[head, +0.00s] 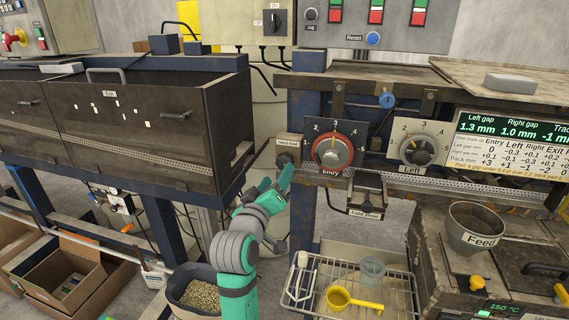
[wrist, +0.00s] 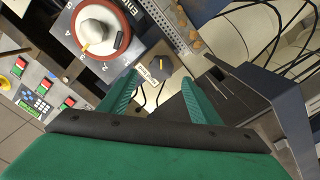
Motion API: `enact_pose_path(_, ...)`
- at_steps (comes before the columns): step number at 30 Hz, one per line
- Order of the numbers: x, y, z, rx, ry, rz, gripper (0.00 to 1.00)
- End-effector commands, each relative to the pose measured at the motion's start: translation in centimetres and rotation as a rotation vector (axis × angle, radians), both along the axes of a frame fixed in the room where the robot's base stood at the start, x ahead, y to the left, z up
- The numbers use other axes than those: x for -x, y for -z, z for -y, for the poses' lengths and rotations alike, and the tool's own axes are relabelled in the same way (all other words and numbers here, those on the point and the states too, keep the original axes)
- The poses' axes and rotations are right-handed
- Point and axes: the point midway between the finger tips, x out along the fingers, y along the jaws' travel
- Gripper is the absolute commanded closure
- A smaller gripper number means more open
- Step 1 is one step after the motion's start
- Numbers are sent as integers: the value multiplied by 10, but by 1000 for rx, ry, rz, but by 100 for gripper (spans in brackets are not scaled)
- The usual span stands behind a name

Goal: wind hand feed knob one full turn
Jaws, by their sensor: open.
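The hand feed knob (head: 285,159) is a small dark round knob below its "Hand feed" label, on the post left of the Entry dial. In the wrist view the knob (wrist: 160,67) is dark grey with a yellow mark, beyond my fingertips and roughly between them. My gripper (head: 287,182) is just below the knob in the head view, green fingers pointing up at it. In the wrist view my gripper (wrist: 154,84) is open, with nothing between its fingers. The knob appears apart from the fingers, but the exact gap is hard to tell.
The red Entry dial (head: 332,150) sits close right of the knob, with the Left dial (head: 418,150) farther right. The dark exit housing (head: 140,115) stands to the left. Cables hang behind. Below are a pellet bin (head: 195,296) and a wire rack (head: 395,290) with a yellow scoop.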

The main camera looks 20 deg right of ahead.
Motion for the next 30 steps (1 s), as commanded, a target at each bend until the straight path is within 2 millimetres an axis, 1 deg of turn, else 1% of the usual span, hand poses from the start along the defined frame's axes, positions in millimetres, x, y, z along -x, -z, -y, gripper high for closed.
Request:
enact_pose_path(3,-18,0,11,-1,0,-1,43)
enact_pose_path(9,-48,0,29,0,-3,0,43)
enact_pose_path(15,-67,0,42,1,-3,1,43)
enact_pose_path(20,-73,0,47,0,-3,0,43)
enact_pose_path(28,-73,0,50,0,-1,1,43)
enact_pose_path(29,-73,0,50,0,0,2,50)
enact_pose_path(30,-73,0,50,0,1,1,59)
